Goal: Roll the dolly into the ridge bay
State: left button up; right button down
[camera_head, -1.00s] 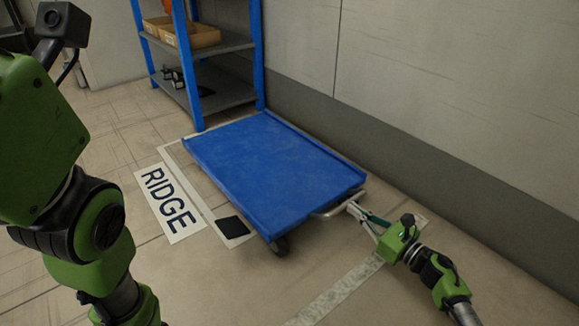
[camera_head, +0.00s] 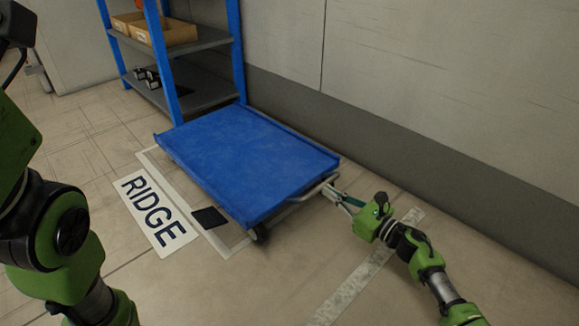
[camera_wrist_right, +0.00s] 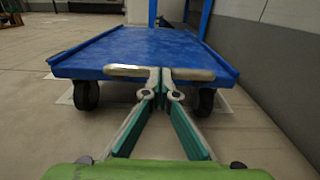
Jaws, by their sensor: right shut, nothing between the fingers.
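The blue dolly (camera_head: 245,165) stands on the floor beside the shelf, its far end close to the shelf's legs. Its metal handle (camera_head: 315,188) faces my right arm. The floor sign RIDGE (camera_head: 155,212) lies along the dolly's left side. My right gripper (camera_head: 337,196) is at the handle with its fingers shut and nothing between them. In the right wrist view the fingertips (camera_wrist_right: 160,78) meet in front of the handle bar (camera_wrist_right: 125,71); exact contact is hard to tell. My left arm shows at the left, but its gripper is out of view.
A blue-framed shelf (camera_head: 240,50) with cardboard bins (camera_head: 165,30) stands beyond the dolly. A grey wall (camera_head: 430,90) runs along the right. White tape (camera_head: 365,275) crosses the floor nearer me. A black patch (camera_head: 209,217) lies beside the dolly.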

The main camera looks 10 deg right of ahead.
jog(key=shift+x, duration=4.6)
jog(key=p+v, duration=0.2)
jog(key=v, duration=0.8)
jog(key=shift+p, duration=0.4)
